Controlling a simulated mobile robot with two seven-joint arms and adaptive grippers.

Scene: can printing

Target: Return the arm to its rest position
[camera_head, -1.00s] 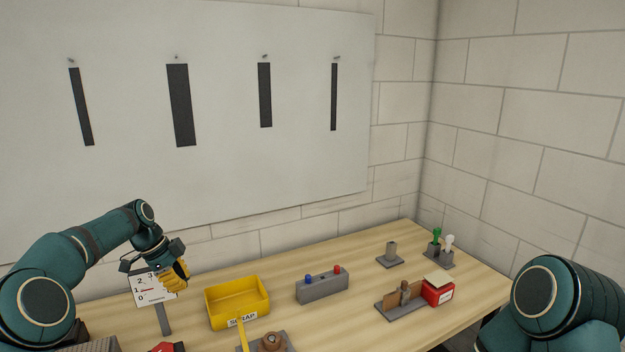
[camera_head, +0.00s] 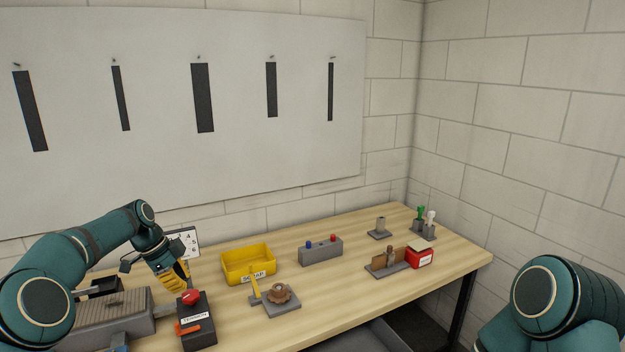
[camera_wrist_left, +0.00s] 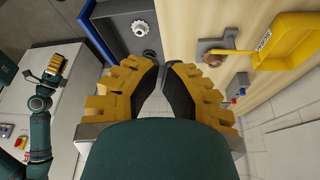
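My left gripper (camera_head: 176,276) has yellow fingers and is on a bent teal arm at the left of the head view. It hangs above the table's near left part, close to a red button on a dark box (camera_head: 197,318). In the left wrist view the left gripper (camera_wrist_left: 162,68) has a gap between its dark-padded fingertips and nothing in it. My right arm (camera_head: 560,300) shows only by its upper links at the lower right of the head view. A teal arm with a yellow gripper (camera_wrist_left: 58,62), seemingly my right one, appears small in the left wrist view; its opening is unclear.
The wooden table (camera_head: 345,290) bears a yellow scrap bin (camera_head: 237,265), a grey button box (camera_head: 320,253), a grey plate with a brown round part (camera_head: 279,293), and a red box (camera_head: 421,258). A ribbed grey machine (camera_head: 112,315) stands near left. The table's front middle is clear.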

